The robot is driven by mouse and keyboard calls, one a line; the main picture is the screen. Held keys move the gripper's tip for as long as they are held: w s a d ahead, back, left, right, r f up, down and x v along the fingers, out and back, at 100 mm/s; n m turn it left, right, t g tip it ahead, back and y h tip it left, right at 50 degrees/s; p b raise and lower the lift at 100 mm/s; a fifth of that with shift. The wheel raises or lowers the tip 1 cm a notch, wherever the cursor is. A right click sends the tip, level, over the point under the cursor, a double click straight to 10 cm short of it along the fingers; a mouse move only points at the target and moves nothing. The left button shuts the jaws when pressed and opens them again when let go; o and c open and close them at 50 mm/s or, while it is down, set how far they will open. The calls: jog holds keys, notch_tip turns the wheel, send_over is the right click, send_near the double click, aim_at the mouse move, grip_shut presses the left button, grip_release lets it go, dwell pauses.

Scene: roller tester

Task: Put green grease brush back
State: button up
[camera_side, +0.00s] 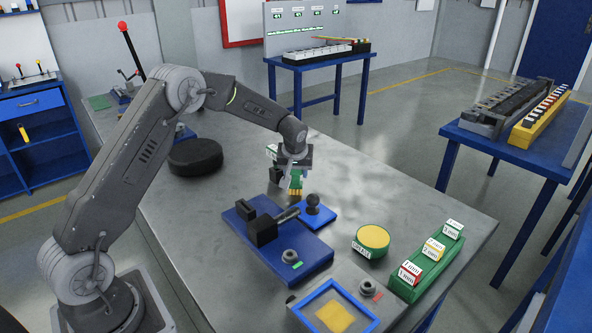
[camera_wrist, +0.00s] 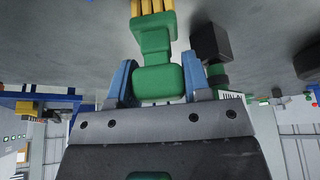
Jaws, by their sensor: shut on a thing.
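The green grease brush (camera_side: 296,181) has a green handle and yellow bristles. My gripper (camera_side: 294,169) is shut on it and holds it above the grey bench, bristles pointing down. In the wrist view the brush's green handle (camera_wrist: 158,80) sits between the two blue fingers of my gripper (camera_wrist: 158,84), with the yellow bristles at the top edge. Just behind my gripper in the side view is a small dark and green item with a pale label (camera_side: 271,152), partly hidden; I cannot tell what it is. A round green grease tin (camera_side: 372,238) with a yellow top stands right of the blue plate.
A green rack of labelled blocks (camera_side: 428,262) stands at the right edge. A black disc (camera_side: 195,157) lies at left.

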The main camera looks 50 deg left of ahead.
jog(key=o, duration=0.6)
jog(key=shift+o, duration=0.2)
jog(key=v, duration=1.3)
jog(key=s+d+r+m+t+h, duration=0.1)
jog(key=s+d+r+m, duration=0.1)
jog(key=s+d+r, duration=0.35)
jog(key=s+d+r+m, duration=0.2)
jog(key=s+d+r, duration=0.1)
jog(key=s, duration=0.5)
jog(key=s+d+m+h, duration=0.1)
jog(key=s+d+m, duration=0.1)
jog(key=s, duration=0.7)
jog(key=s+d+m+t+h, duration=0.1)
jog(key=s+d+m, duration=0.2)
jog(key=s, duration=0.6)
jog(key=shift+s+d+f, duration=0.2)
jog(key=shift+d+f, duration=0.3)
jog(key=shift+d, duration=0.25)
